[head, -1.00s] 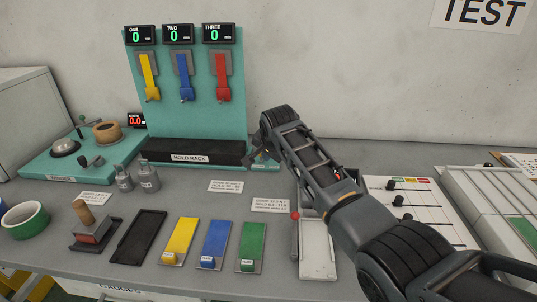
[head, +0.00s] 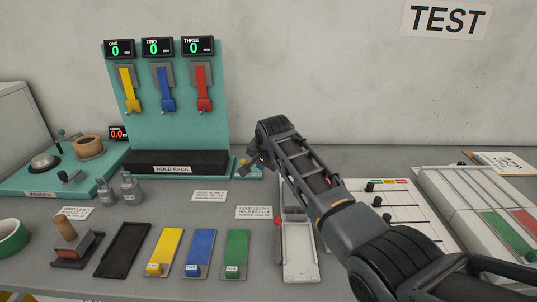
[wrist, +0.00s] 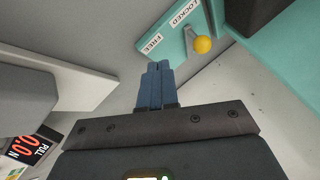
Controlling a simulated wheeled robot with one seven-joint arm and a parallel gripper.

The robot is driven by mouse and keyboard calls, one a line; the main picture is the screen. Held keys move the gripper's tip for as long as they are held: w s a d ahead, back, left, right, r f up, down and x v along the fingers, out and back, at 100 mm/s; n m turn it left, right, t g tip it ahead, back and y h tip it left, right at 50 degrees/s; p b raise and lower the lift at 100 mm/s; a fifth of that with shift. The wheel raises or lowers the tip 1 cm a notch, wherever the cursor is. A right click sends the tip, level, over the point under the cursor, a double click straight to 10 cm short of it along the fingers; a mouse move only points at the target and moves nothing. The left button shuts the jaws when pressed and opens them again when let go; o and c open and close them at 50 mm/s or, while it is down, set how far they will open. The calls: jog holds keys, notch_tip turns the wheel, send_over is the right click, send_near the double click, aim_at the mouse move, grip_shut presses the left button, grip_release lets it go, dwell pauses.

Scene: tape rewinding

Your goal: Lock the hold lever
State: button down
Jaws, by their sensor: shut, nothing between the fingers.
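The hold lever (wrist: 203,45) has a yellow ball knob on a short metal stem. It stands on a teal base (wrist: 172,50) with a FREE label and a LOCKED label in the wrist view. I cannot tell which label it points at. In the head view its small yellow knob (head: 243,162) shows at the right end of the hold rack, partly hidden by my gripper. My gripper (wrist: 158,66) is shut and empty. In the wrist view its fingertips lie left of and below the knob, apart from it. My gripper (head: 249,166) also shows in the head view.
The hold rack (head: 168,120) carries yellow, blue and red hanging tapes under displays reading 0. Coloured trays, a black tray (head: 122,249) and a white tray (head: 299,250) lie in front.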

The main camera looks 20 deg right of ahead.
jog(key=shift+s+d+r, duration=0.25)
jog(key=shift+s+r, duration=0.65)
jog(key=shift+s, duration=0.25)
jog(key=v, duration=0.7)
jog(key=shift+s+r, duration=0.25)
jog(key=shift+r, duration=0.05)
jog(key=shift+d, duration=0.1)
